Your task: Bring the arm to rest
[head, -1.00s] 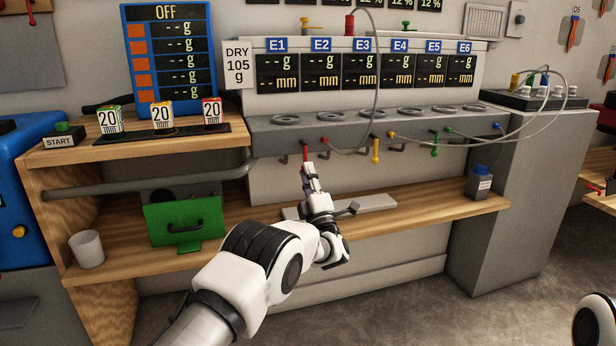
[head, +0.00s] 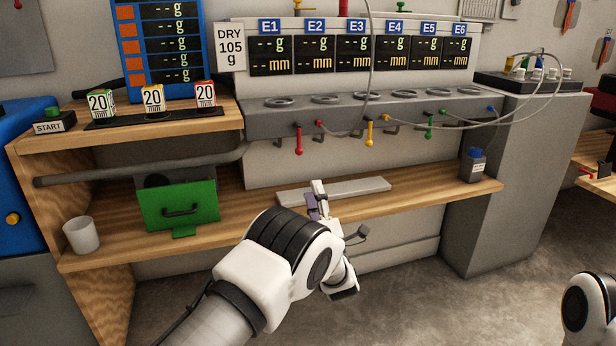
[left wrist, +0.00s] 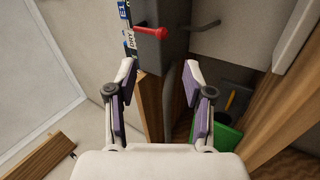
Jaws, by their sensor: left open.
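My left gripper (head: 318,203) is in front of the wooden bench, over the front part of the flat grey plate. In the left wrist view my left gripper (left wrist: 162,85) has its two purple-padded fingers apart with nothing between them. A red lever (head: 298,139) hangs under the grey ledge below E1, apart from the gripper; the red lever also shows in the left wrist view (left wrist: 152,32), ahead of the fingers. A white piece of my right arm shows at the lower right edge of the head view; the right gripper is out of the frames.
The grey ledge (head: 262,121) carries several rings, with yellow (head: 369,132) and green (head: 430,126) levers below.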

